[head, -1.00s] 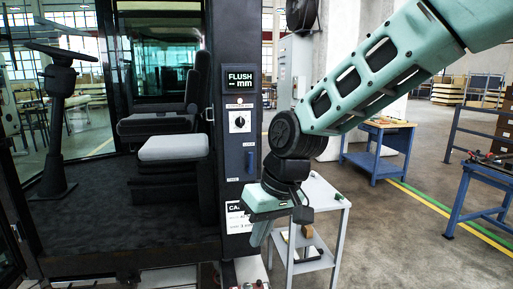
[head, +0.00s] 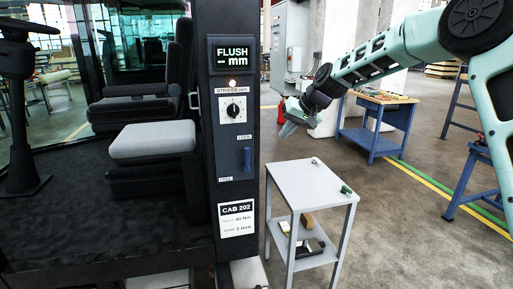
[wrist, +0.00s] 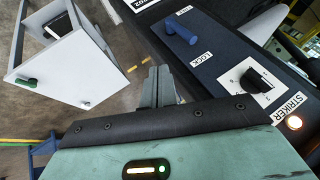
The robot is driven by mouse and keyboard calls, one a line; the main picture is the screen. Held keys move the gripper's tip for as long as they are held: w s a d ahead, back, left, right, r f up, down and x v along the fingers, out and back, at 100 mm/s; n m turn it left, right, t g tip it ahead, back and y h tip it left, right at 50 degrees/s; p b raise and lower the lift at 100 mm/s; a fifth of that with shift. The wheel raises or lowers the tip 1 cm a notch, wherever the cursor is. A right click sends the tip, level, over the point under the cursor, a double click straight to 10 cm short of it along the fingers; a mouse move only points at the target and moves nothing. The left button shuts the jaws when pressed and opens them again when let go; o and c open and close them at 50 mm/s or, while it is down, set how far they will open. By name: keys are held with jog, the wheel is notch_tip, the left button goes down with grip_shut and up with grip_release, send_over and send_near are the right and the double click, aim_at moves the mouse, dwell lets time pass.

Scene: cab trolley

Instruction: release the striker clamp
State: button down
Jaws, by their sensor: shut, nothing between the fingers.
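The blue clamp lever (head: 247,158) sits on the dark cab post, between a LOCK label above and a FREE label below. It stands roughly upright; I cannot tell for sure which end it is set to. In the wrist view the blue lever (wrist: 182,32) lies above and right of my fingers, near the LOCK label. My gripper (head: 287,129) is shut and empty, to the right of the post and apart from the lever. Its fingers also show in the wrist view (wrist: 160,84). The STRIKER dial (head: 233,109) is above the lever, under a lit lamp (head: 232,83).
The FLUSH display (head: 235,60) shows dashes and mm. A grey trolley (head: 310,185) with small items stands right of the post, below my gripper. A blue workbench (head: 375,125) stands behind. The cab seat (head: 153,140) is left of the post.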

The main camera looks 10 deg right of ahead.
jog(key=shift+a+f, duration=0.1)
jog(key=p, duration=0.6)
send_near(247, 159)
jog(key=w+f, duration=0.3)
jog(key=f, duration=0.1)
jog(key=shift+w+a+f, duration=0.25)
jog(key=shift+w, duration=0.1)
jog(key=shift+r, duration=0.1)
jog(key=shift+a+h+p, duration=0.25)
jog(key=shift+h+p, duration=0.05)
jog(key=shift+a+r, duration=0.1)
jog(key=shift+a, duration=0.15)
